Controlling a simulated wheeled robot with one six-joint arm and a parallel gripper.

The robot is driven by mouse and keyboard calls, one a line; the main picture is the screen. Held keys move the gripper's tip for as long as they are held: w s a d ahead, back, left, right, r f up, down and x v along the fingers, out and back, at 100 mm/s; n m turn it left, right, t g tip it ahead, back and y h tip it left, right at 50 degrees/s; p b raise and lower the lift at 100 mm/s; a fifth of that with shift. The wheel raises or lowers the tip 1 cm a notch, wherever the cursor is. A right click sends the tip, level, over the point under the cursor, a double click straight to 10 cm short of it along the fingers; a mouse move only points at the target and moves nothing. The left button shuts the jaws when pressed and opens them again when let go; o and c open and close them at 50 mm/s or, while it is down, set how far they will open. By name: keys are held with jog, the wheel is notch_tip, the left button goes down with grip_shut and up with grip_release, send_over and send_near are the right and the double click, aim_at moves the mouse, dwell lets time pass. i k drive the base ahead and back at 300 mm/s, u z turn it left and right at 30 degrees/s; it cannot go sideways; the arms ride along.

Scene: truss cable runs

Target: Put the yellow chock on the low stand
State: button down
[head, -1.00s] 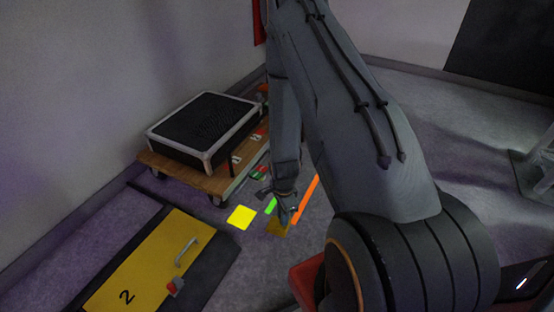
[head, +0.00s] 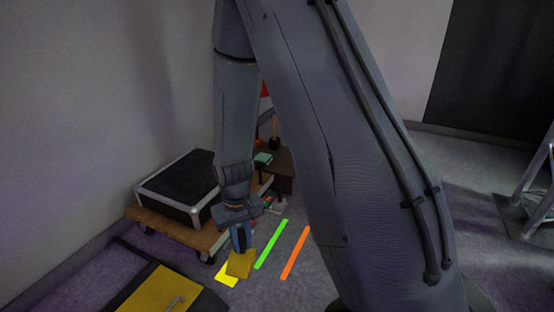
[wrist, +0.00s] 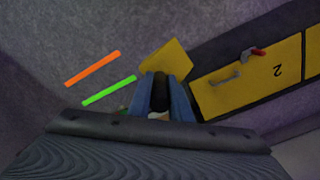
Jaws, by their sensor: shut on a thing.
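The yellow chock (head: 240,264) is a dull yellow block below the fingers of my gripper (head: 241,240). In the wrist view the chock (wrist: 167,58) shows at the tips of my gripper (wrist: 163,80), which is shut on it. It hangs tilted in front of a bright yellow floor square (head: 225,276); its exact height is hard to tell. A low dark brown stand-like block (head: 284,178) is behind my gripper, partly hidden by my arm. I cannot tell for sure that it is the low stand.
A wooden dolly (head: 150,214) carries a black case with a pale rim (head: 178,190) by the left wall. A yellow panel marked 2 (wrist: 248,80) with a handle lies in front. Green (head: 271,244) and orange (head: 295,253) strips mark the open floor.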

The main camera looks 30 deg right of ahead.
aim_at(286, 166)
jog(key=u, duration=0.1)
jog(key=k, duration=0.3)
jog(key=z, duration=1.15)
jog(key=i, duration=0.9)
jog(key=z, duration=0.4)
jog(key=i, duration=0.9)
jog(key=u, duration=1.05)
jog(key=i, duration=0.6)
jog(key=u, duration=0.55)
